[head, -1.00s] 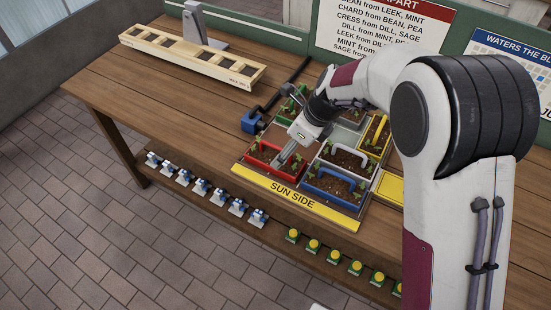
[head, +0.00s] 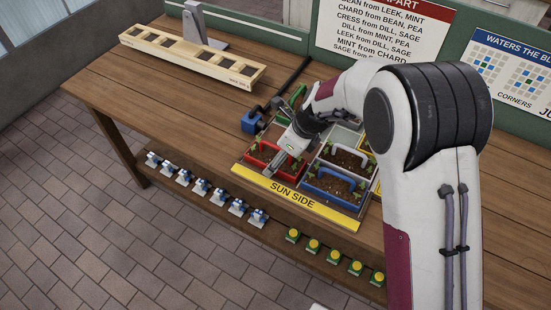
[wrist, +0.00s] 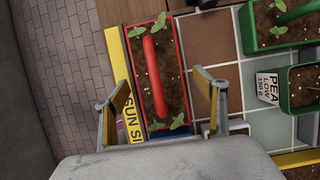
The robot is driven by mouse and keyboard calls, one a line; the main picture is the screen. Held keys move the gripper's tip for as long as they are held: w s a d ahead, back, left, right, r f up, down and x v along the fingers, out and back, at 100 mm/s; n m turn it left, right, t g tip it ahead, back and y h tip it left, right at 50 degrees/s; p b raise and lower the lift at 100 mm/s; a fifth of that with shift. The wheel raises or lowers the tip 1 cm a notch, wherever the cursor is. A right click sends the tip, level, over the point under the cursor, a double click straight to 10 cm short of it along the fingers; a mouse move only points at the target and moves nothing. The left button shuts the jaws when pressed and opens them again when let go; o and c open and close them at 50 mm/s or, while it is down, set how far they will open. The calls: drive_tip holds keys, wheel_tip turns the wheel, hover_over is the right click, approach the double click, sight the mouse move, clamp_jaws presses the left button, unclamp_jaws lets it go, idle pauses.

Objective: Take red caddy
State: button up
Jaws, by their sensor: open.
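The red caddy (head: 253,167) holds soil and small green seedlings. It stands at the front left of the tray, behind the yellow SUN SIDE strip (head: 330,211). My gripper (head: 273,168) hangs over it from the upper right and hides part of it. In the wrist view my gripper (wrist: 160,82) is open, with one finger on each side of the red caddy's raised handle (wrist: 154,80). The handle lies between the fingers, with no clear contact. I cannot tell the exact height of the fingertips.
A blue caddy (head: 325,195) and a white caddy (head: 337,172) stand right of the red one. Green caddies show in the wrist view (wrist: 244,30). A blue clamp-like object (head: 252,121) sits to the left.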

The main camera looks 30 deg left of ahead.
idle(0.4)
drive_tip(key=c, duration=1.4)
drive_tip(key=shift+r, duration=0.15)
wheel_tip(320, 180, up, 18)
drive_tip(key=shift+f, duration=0.3)
